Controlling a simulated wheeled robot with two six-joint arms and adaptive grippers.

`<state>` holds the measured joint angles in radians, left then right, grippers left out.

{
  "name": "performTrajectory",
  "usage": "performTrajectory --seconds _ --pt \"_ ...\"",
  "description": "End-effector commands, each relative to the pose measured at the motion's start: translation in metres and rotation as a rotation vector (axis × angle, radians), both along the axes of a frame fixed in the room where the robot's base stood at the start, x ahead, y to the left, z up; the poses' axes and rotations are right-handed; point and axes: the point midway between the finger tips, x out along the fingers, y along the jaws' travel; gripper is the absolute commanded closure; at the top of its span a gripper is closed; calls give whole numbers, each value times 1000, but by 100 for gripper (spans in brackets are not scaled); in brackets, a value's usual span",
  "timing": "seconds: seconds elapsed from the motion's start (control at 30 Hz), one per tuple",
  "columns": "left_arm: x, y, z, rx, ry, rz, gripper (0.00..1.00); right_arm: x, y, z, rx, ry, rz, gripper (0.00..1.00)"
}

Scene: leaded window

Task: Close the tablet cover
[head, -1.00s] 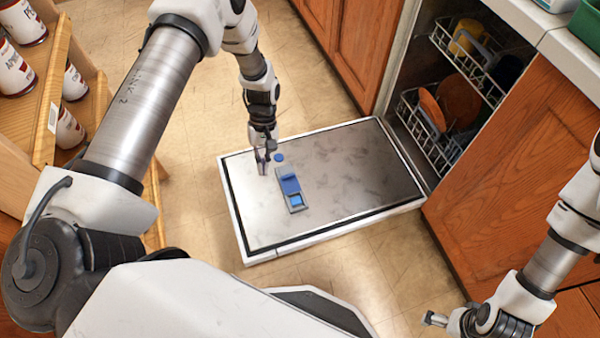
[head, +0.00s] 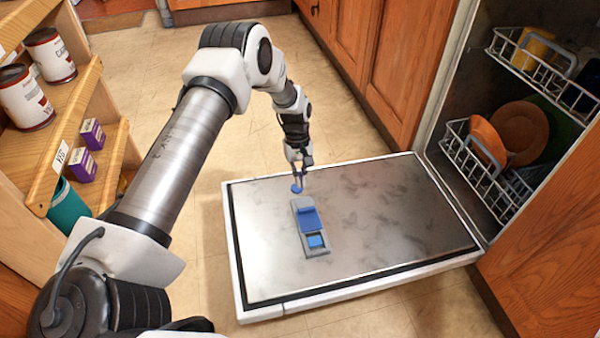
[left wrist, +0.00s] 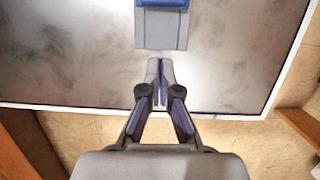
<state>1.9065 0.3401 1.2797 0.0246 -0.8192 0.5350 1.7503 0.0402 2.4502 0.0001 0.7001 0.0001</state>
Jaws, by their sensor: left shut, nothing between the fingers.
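The grey tablet dispenser (head: 300,206) is set in the metal inner face of the lowered dishwasher door. Its blue cover (head: 309,220) sits partway along it, and a blue square (head: 316,241), apparently the tablet, shows uncovered in the near end. In the left wrist view the dispenser's grey end (left wrist: 162,30) and a strip of the blue cover (left wrist: 162,3) show at the top. The fingertips (left wrist: 160,72) are apart from the dispenser. My right gripper is out of view.
The open door (head: 400,210) lies flat over the tiled floor. Dish racks (head: 480,170) with plates are at the right. Wooden cabinets (head: 400,60) stand behind. A wooden shelf (head: 50,130) with cans and purple boxes is at the left.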

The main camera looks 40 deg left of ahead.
Motion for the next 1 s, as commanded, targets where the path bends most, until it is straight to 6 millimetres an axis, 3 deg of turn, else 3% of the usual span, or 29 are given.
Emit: performTrajectory --seconds 0.03,0.13,0.43,0.77,1.0 --pt "-2 -2 -18 0 2 -1 100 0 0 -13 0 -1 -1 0" --pt "-5 -6 -39 0 0 -2 100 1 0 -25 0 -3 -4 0" --pt "-30 -36 -33 1 -1 -1 100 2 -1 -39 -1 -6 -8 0" --pt "-31 -37 -31 1 -1 0 100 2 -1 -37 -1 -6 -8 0" --pt "-55 -64 -23 0 4 -4 100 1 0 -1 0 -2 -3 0"
